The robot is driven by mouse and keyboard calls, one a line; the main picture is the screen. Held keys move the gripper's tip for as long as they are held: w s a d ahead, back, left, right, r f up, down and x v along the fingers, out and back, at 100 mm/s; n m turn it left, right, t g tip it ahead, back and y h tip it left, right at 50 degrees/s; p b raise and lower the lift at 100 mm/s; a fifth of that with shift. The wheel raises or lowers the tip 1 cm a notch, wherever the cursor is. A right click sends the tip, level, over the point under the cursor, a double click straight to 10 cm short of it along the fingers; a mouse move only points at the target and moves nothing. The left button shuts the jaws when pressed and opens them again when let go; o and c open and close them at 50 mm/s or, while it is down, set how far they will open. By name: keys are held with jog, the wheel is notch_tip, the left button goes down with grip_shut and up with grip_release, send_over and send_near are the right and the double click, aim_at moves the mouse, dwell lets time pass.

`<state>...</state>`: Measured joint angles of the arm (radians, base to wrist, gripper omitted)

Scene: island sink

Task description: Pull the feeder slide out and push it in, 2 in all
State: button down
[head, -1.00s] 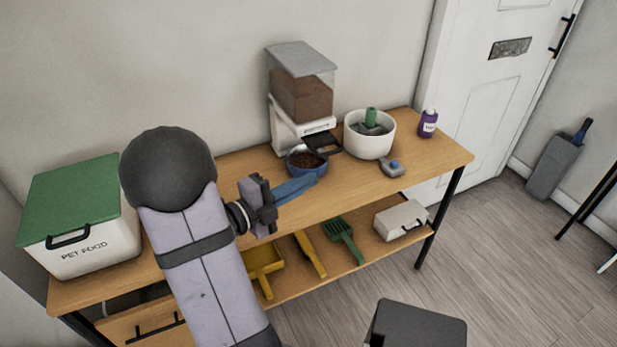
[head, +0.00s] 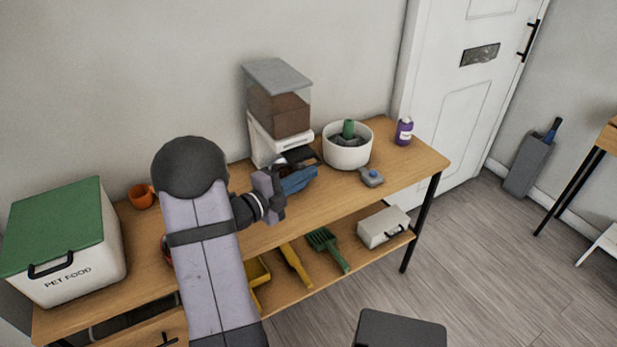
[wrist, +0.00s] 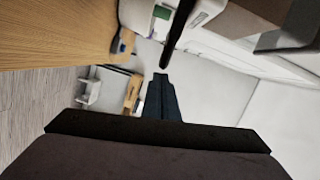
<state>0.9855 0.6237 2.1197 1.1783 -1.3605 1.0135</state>
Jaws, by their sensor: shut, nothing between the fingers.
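The pet food feeder (head: 279,112) stands against the wall at the back of the table, with a clear hopper of brown kibble and a white base. Its black slide (head: 300,157) sticks out at the front of the base. My gripper (head: 300,178) is shut and empty, its blue fingers just in front of and below the slide. In the wrist view the gripper's fingertips (wrist: 161,78) are close to the end of a dark bar (wrist: 180,35), probably the slide; I cannot tell whether they touch. The blue kibble bowl is mostly hidden behind my gripper.
A white pot (head: 347,150) with a green item, a grey gadget with a blue button (head: 371,177) and a purple bottle (head: 404,132) stand right of the feeder. A green-lidded pet food bin (head: 65,240) and an orange mug (head: 141,196) are left.

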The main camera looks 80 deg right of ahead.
aim_at(294, 149)
jog(key=shift+w+d, duration=0.1)
jog(key=shift+w, duration=0.05)
jog(key=w+d+b, duration=0.1)
jog(key=w+d, duration=0.1)
jog(key=w, duration=0.1)
jog(key=shift+d+r, duration=0.1)
jog(key=shift+d, duration=0.3)
dwell(0.3)
jog(key=shift+s+a+r, duration=0.1)
